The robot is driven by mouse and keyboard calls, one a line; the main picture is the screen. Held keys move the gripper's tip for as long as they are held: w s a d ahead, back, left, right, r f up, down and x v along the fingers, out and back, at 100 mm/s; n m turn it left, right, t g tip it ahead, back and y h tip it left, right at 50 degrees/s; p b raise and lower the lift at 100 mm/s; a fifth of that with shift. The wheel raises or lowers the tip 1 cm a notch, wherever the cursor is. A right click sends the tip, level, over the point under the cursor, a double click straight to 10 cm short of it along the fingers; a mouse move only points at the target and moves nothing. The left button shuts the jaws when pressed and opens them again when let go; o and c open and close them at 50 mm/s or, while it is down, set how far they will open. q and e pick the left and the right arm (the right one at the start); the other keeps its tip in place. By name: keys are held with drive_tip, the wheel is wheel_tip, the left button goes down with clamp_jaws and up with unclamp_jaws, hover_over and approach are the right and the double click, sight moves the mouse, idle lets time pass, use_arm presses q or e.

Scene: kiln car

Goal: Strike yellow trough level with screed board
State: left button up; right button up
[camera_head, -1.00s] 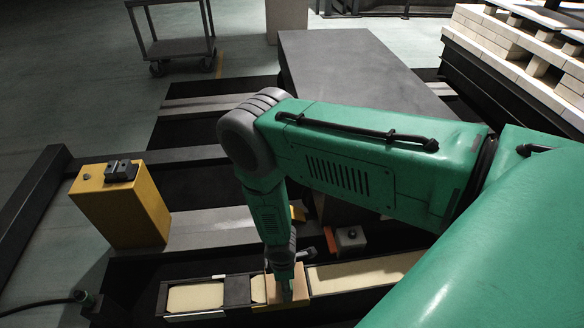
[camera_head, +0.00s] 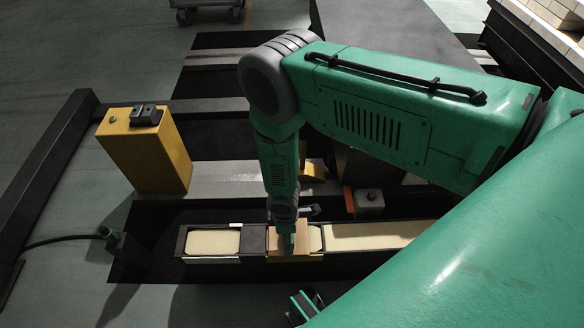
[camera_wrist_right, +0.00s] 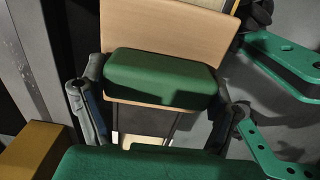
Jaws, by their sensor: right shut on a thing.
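The yellow trough (camera_head: 317,257) sits in the dark track in the head view. A strip of its pale fill shows right of the board. The tan screed board (camera_head: 302,237) stands across its left part, close to the dark plate. My right gripper (camera_head: 286,238) is shut on the board's green grip block, with a finger at each end in the right wrist view (camera_wrist_right: 155,100). The board's face (camera_wrist_right: 170,35) shows behind the block. The board hides its lower edge. My left gripper (camera_head: 306,304) just shows at the bottom; its two green fingers stand apart in the wrist view.
A pale-filled bay (camera_head: 213,242) lies left of the dark plate (camera_head: 253,239), and a longer pale bed (camera_head: 375,234) lies right. A yellow box (camera_head: 145,155) stands behind left. A grey block (camera_head: 369,201) stands close behind the track. My right arm hides much of the right side.

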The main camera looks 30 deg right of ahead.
sight(276, 237)
drive_tip(key=shift+w+a+b, duration=0.3)
drive_tip(key=shift+w+a, duration=0.15)
drive_tip(key=shift+a, duration=0.35)
drive_tip(key=shift+w+a+b, duration=0.3)
drive_tip(key=shift+w+a, duration=0.15)
drive_tip(key=shift+a, duration=0.3)
drive_tip(key=shift+d, duration=0.1)
drive_tip(key=shift+s+d+r+p, duration=0.1)
drive_tip(key=shift+s+d+p, duration=0.3)
drive_tip(key=shift+d, duration=0.25)
drive_tip(key=shift+s+d+p, duration=0.3)
drive_tip(key=shift+s+d, duration=0.1)
drive_tip(key=shift+d, duration=0.2)
drive_tip(key=shift+s+d+p, duration=0.3)
drive_tip(key=shift+s+d, duration=0.2)
drive_tip(key=shift+d, duration=0.45)
